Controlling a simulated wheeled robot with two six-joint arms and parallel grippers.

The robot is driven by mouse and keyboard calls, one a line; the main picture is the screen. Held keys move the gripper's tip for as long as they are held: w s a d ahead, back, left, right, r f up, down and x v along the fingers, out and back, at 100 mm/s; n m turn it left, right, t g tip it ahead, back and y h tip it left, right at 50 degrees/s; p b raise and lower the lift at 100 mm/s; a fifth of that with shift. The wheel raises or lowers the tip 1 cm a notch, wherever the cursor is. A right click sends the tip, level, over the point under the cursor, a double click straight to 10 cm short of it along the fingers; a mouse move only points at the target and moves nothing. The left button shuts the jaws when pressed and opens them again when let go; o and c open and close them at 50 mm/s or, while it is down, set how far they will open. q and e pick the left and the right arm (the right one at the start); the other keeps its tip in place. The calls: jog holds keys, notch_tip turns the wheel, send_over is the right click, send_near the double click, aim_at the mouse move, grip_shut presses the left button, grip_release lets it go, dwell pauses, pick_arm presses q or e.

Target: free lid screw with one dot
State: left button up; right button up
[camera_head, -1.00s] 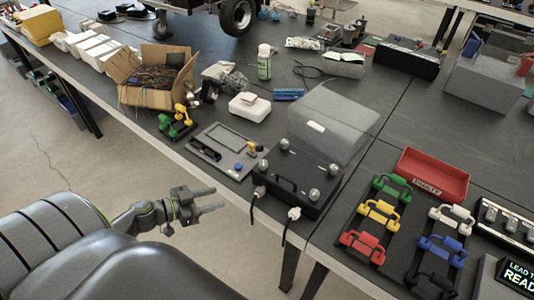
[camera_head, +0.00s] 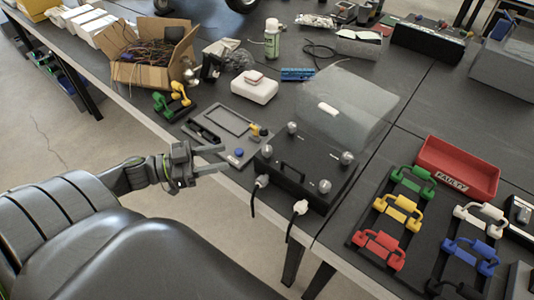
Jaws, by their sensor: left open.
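A black chassis box (camera_head: 304,166) stands near the table's front edge, with several silver knob-like screws (camera_head: 347,158) near its corners and a handle in the middle. A clear lid (camera_head: 345,100) with a white label stands tilted up behind it. Dots on the screws are too small to make out. My left gripper (camera_head: 222,158) is open and empty, left of the box, by the front edge of a grey panel with a small screen (camera_head: 225,122). It is apart from the screws. My right gripper is not in view.
Two cables with white plugs (camera_head: 300,207) hang from the box's front. To the right are a red FAULTY bin (camera_head: 458,170) and coloured handled modules (camera_head: 398,213). A cardboard box of wires (camera_head: 150,55) and a white case (camera_head: 254,90) stand behind left.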

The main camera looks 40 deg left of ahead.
aim_at(267, 148)
pick_arm(q)
jog(key=b+x, duration=0.2)
jog(key=b, duration=0.1)
jog(key=b+x, duration=0.1)
jog(key=x, duration=0.1)
jog(key=shift+f, duration=0.25)
jog(key=b+x, duration=0.3)
jog(key=shift+w+d+r, duration=0.15)
jog(key=shift+d+r, duration=0.05)
jog(key=shift+r, duration=0.05)
jog(key=x, duration=0.3)
jog(key=shift+w+d+r+p, duration=0.15)
jog(key=shift+w+r+p, duration=0.05)
jog(key=shift+p, duration=0.15)
jog(key=shift+p+x, duration=0.35)
jog(key=shift+x, duration=0.65)
jog(key=shift+f, duration=0.15)
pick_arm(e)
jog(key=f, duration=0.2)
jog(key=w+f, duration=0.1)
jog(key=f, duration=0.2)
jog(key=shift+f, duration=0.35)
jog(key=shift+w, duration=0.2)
